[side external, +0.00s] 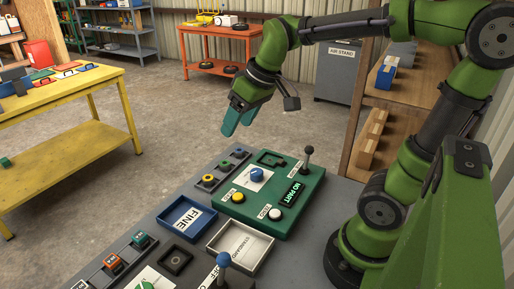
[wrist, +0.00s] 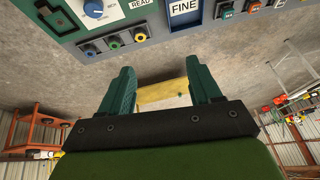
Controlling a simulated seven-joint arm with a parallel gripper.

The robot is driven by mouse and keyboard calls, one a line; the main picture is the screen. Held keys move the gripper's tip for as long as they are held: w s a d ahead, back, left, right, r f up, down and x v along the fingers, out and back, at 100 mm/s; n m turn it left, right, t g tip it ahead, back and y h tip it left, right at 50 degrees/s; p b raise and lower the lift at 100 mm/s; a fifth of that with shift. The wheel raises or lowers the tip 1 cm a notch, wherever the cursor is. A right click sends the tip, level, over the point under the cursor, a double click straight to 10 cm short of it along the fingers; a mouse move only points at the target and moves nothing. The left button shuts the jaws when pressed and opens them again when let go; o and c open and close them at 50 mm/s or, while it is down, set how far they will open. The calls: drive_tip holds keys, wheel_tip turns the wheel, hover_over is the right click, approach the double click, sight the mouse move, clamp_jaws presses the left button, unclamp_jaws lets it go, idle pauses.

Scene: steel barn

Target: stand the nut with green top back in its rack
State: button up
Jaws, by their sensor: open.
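A dark grey rack strip (side external: 217,170) lies along the left edge of the green panel. In it stand three round dark pieces with yellow, green and blue tops. The green-topped one (side external: 225,165), which looks like the nut, is in the middle; it also shows in the wrist view (wrist: 115,41). How deep it sits is too small to tell. My gripper (side external: 237,125) is high above the floor beyond the bench's far edge, away from the rack. In the wrist view its teal fingers (wrist: 160,82) are apart with nothing between them.
The green panel (side external: 285,220) carries knobs, buttons, an upright lever (side external: 308,155) and a display reading "NO PART". A blue FINE tray (side external: 172,222) and a white STANDARD tray (side external: 264,252) sit in front. A blue-knobbed lever (side external: 223,260) rises nearby. The air around my gripper is clear.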

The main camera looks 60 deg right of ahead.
drive_tip(key=s+a+f+m+t+y, duration=0.1)
drive_tip(key=s+a+m+t, duration=0.1)
drive_tip(key=s, duration=0.6)
drive_tip(key=shift+s+a+f+m, duration=0.25)
drive_tip(key=shift+s+a+m, duration=0.1)
drive_tip(key=shift+a+m, duration=0.5)
